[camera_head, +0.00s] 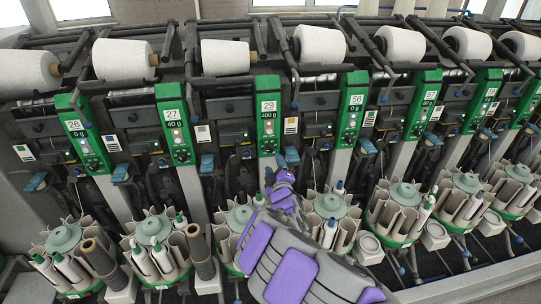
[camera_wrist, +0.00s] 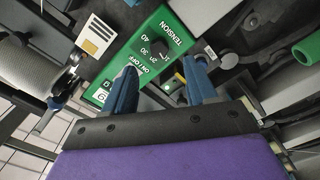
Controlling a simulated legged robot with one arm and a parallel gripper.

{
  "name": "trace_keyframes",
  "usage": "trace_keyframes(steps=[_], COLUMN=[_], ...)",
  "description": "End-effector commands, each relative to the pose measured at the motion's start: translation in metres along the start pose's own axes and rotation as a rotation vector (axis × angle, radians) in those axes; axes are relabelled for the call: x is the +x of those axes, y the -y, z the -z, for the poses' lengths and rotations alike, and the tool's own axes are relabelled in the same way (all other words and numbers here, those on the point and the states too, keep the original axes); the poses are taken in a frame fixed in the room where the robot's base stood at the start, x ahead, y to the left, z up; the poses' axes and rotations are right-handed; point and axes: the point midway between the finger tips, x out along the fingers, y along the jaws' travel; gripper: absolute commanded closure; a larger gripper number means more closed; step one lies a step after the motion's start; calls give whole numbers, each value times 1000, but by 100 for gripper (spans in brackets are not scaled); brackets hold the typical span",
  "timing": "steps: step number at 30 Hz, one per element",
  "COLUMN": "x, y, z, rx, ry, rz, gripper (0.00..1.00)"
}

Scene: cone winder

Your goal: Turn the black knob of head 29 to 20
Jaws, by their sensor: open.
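The green panel of head 29 (camera_head: 268,112) stands in the middle of the head view, with a display that appears to read 400 g. In the wrist view the same kind of green panel (camera_wrist: 174,29) shows tilted, with TENSION, 40, 30 and ON/OFF markings. The black knob (camera_wrist: 159,47) sits beside these numbers; its exact setting is too small to read. My gripper (camera_wrist: 162,66) is open, its two blue fingers apart over the panel's lower part, with the knob beyond the gap between them. In the head view my purple gripper (camera_head: 284,172) is just below the panel.
Similar green panels of head 27 (camera_head: 174,122) and head 56 (camera_head: 351,108) stand on either side. White yarn cones (camera_head: 225,57) line the top. Round bobbin magazines (camera_head: 328,206) stand below, close to my arm. A white label card (camera_wrist: 96,35) is left of the panel.

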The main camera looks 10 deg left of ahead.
Motion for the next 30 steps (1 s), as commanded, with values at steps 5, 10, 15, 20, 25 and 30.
trace_keyframes(steps=[5, 10, 15, 20, 25, 30], x=[20, 38, 56, 68, 75, 77], y=[0, 2, 2, 2, 1, 0], z=[-1, 0, 0, 2, 0, 1], rx=[2, 4, 2, 3, -1, -2], ry=[0, -1, -1, -3, 1, 0], rz=[-1, 0, 0, 0, 1, 0], gripper=[43, 43, 43, 43, 43, 43])
